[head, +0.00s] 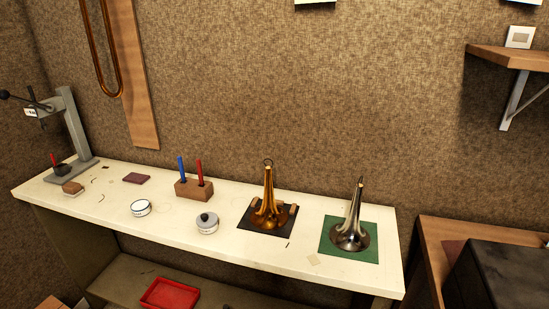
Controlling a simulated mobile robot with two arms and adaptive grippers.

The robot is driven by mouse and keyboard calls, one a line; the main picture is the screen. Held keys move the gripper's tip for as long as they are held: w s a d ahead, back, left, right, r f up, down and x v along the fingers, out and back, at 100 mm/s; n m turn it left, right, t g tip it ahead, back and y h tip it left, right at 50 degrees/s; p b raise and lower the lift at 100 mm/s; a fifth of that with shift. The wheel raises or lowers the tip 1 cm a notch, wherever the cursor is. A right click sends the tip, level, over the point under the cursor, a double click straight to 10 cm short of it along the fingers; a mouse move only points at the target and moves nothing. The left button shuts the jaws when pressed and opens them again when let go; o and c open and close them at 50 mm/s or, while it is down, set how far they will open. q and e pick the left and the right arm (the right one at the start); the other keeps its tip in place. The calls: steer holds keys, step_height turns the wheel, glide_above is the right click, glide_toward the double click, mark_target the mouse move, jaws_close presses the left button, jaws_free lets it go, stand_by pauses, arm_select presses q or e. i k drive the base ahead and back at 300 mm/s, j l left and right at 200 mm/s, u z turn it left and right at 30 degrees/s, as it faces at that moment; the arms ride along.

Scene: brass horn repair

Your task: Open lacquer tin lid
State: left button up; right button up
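Two small round tins stand on the white workbench (110,228). The labels are too small to read, so I cannot tell which holds lacquer. Neither of my grippers is in view.
A brass horn bell (268,208) stands on a dark mat and a silver one (351,232) on a green mat, right of the tins. Behind them is a wooden block (193,189) with blue and red sticks. A grey press (75,135) stands left. A red tray (170,293) lies below.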

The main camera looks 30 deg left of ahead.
mark_target(208, 218)
steer(key=u, duration=1.4)
